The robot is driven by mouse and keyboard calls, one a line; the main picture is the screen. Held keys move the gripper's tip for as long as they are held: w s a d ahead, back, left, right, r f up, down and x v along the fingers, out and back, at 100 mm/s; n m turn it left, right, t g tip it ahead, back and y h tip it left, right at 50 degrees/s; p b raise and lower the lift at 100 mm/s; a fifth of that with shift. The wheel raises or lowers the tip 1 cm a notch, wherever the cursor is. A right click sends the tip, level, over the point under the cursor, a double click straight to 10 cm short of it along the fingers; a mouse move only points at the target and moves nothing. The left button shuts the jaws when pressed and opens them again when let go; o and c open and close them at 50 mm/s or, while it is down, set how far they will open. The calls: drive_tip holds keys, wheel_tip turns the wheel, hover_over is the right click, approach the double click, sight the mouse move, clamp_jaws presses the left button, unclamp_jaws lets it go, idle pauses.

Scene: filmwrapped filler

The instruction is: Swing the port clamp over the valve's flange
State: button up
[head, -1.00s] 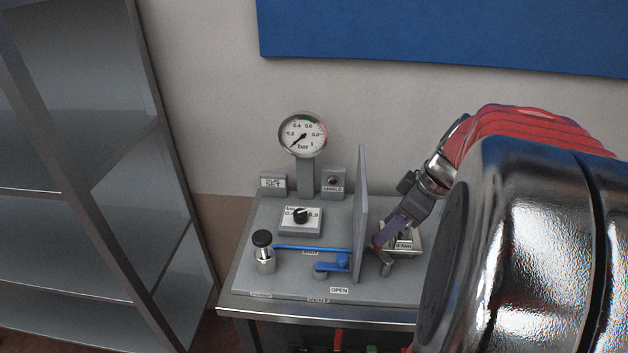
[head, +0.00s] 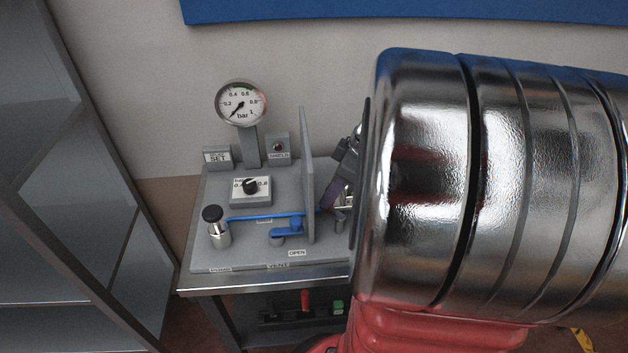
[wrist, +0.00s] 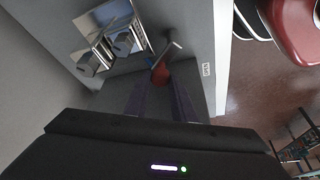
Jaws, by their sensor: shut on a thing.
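My gripper (wrist: 160,84) is shut on a red grip (wrist: 160,73), which I take for the port clamp's. A grey bar (wrist: 174,48) with a bent end shows just beyond the grip. In the head view my gripper (head: 325,204) is just right of an upright grey shield plate (head: 307,185), low over the bench plate. My arm hides much of that side. Left of the shield, a blue valve lever (head: 288,230) sits by the OPEN label, with a blue tube running to a black-capped cylinder (head: 215,228). I cannot make out the flange clearly.
A pressure gauge (head: 241,103), a dial box (head: 251,190) and small SET and SHIELD boxes stand at the back of the bench. A tray with grey blocks (wrist: 122,43) is close to my gripper in the wrist view. Metal shelving (head: 85,190) stands to the left.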

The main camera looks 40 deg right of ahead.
drive_tip(key=shift+c, duration=1.4)
drive_tip(key=shift+a, duration=0.15)
drive_tip(key=shift+d, duration=0.2)
drive_tip(key=shift+d+m, duration=0.1)
drive_tip(key=shift+m, duration=0.3)
drive_tip(key=shift+s+d+m+t+h, duration=0.1)
drive_tip(key=shift+d+m+h, duration=0.3)
drive_tip(key=shift+m, duration=0.85)
drive_tip(key=shift+s+d+m+t+h, duration=0.15)
drive_tip(key=shift+m+h, duration=0.5)
drive_tip(key=shift+m, duration=0.55)
drive_tip(key=shift+s+d+m+t+h, duration=0.1)
drive_tip(key=shift+d+m+h, duration=0.3)
drive_tip(key=shift+m, duration=0.85)
drive_tip(key=shift+a, duration=0.1)
drive_tip(key=o, duration=1)
